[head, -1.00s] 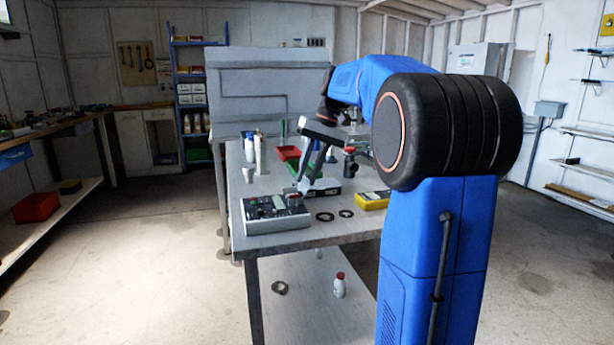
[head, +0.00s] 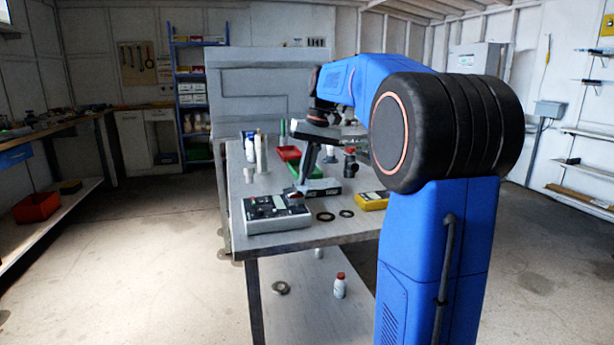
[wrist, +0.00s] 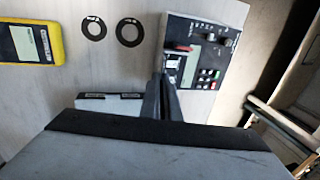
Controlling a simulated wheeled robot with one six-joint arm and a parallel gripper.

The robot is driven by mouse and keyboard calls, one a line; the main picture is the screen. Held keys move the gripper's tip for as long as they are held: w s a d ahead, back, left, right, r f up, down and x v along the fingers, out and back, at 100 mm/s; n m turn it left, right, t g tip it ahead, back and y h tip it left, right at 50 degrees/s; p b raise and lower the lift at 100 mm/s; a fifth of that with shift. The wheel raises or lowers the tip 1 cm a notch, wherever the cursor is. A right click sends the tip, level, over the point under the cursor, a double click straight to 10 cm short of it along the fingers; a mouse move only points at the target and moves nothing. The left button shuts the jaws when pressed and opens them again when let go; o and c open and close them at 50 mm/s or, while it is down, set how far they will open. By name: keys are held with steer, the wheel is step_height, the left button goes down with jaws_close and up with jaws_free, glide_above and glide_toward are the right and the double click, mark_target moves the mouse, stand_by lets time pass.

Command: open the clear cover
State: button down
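A grey control box (head: 276,213) with switches, a display and small buttons sits on the near left part of the table. It also shows in the wrist view (wrist: 220,57), with a red part near its left edge. I cannot clearly make out the clear cover in either view. My gripper (head: 301,187) points down at the box's far right part. In the wrist view its two dark fingers (wrist: 162,78) lie close together, with their tips over the box's edge near the red part. I see nothing held between them. Contact with the box cannot be told.
Two black rings (head: 335,215) and a yellow meter (head: 373,201) lie right of the box. A black-and-white box (head: 321,188) lies behind the rings. Red and green bins (head: 288,153), a white bottle (head: 250,150) and other small items stand farther back.

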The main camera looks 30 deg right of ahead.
steer(key=shift+a+h, duration=0.2)
steer(key=shift+h, duration=0.2)
steer(key=c, duration=2.4)
jaws_free()
steer(key=shift+c, duration=0.2)
steer(key=o, duration=0.4)
steer(key=shift+r, duration=0.15)
steer(key=r, duration=0.5)
steer(key=d+r, duration=0.1)
steer(key=r, duration=0.5)
steer(key=d+r, duration=0.1)
steer(key=r, duration=0.5)
steer(key=shift+s+d, duration=0.15)
steer(key=shift+s, duration=0.15)
